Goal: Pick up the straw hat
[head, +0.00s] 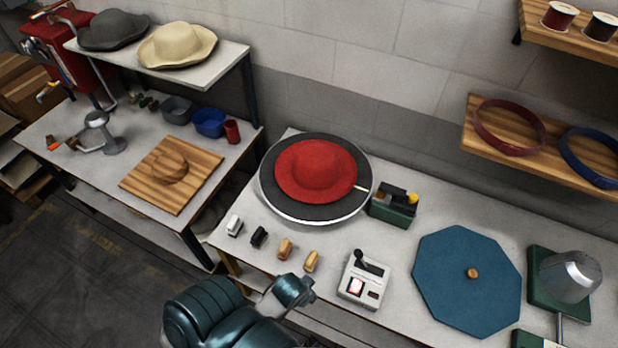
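The straw hat, a cream hat with a wavy brim (177,45), sits on the raised white shelf at the upper left, brim down and crown up. It stands right of a dark grey felt hat (113,30) on the same shelf, their brims close together. Part of my own teal arm shows at the bottom centre, far from the straw hat.
The shelf (215,75) is above a workbench with a wooden board (205,160), a blue bin (209,122) and a metal tool (100,130). A red hat (316,170) lies on a round dark plate on the right bench. Open floor lies at lower left.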

